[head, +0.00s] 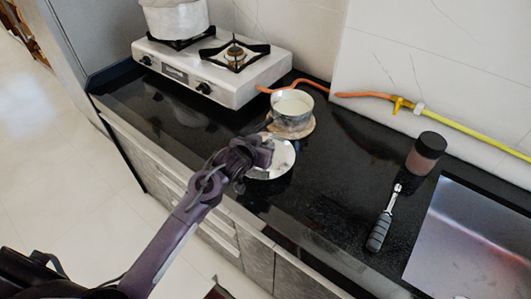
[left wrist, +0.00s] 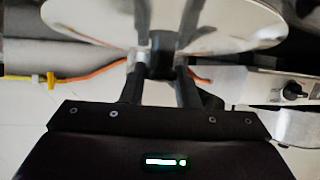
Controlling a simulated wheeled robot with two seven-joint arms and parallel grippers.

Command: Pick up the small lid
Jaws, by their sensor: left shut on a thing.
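The small lid (head: 279,161) is a round, shiny silver disc, seen in the head view in front of the small pot (head: 292,108). My left gripper (head: 262,153) reaches it from the lower left and covers part of it. In the left wrist view the lid (left wrist: 95,22) fills the top of the picture, and my left gripper (left wrist: 161,65) is shut on its dark knob. I cannot tell exactly how high the lid is above the counter. My right gripper is not in view.
The small pot stands on a round wooden mat (head: 305,130). A white gas stove (head: 222,80) with a larger white pot (head: 175,18) is at the back left. A dark jar (head: 426,153), a black-handled tool (head: 381,229) and the sink (head: 465,245) are at the right. The black counter (head: 335,180) between is clear.

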